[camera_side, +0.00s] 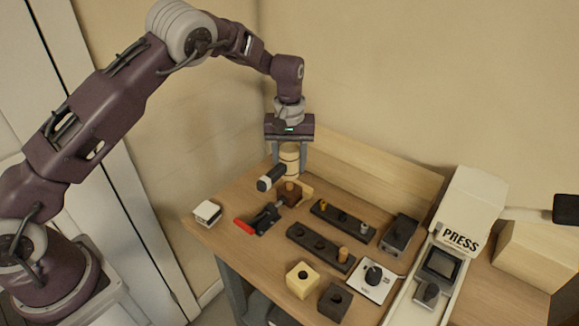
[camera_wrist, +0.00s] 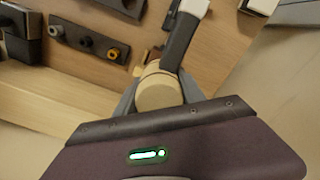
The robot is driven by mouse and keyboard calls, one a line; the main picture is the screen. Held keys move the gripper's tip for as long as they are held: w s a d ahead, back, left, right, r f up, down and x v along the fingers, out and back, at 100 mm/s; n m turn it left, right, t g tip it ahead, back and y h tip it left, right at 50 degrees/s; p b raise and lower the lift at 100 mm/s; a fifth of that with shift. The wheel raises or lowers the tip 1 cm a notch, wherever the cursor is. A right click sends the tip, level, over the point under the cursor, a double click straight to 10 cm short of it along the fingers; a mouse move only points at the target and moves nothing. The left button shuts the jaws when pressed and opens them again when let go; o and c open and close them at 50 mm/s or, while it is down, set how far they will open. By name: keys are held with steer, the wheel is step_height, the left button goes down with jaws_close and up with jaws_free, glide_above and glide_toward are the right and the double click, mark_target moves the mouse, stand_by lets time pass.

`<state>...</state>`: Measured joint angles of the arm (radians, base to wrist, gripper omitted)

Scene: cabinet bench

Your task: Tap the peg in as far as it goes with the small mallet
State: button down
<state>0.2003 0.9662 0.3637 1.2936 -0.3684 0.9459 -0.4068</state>
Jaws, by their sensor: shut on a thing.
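The mallet's dark part with a whitish end (camera_side: 271,178) sticks out below, toward the front left. In the wrist view the wooden part (camera_wrist: 158,92) sits between the fingers, and the dark part (camera_wrist: 180,42) runs away from it. A short brown peg (camera_side: 290,186) appears to stand in a brown block below the mallet. The mallet seems apart from it. How deep the peg sits cannot be told; the mallet mostly hides it in the wrist view.
A red-handled clamp (camera_side: 262,219) lies just in front of the block. Two dark strips with pegs (camera_side: 320,247) (camera_side: 343,221) are to the right. A yellow holed cube (camera_side: 303,281), dark cube (camera_side: 335,300) and press (camera_side: 458,225) stand further right. A wooden back wall (camera_side: 380,172) rises behind.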

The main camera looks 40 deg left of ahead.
steer(key=shift+r, duration=0.2)
steer(key=shift+f, duration=1.45)
steer(key=shift+r, duration=0.15)
steer(key=shift+r, duration=0.9)
steer(key=shift+r, duration=0.1)
steer(key=shift+f, duration=1.35)
steer(key=shift+r, duration=1.1)
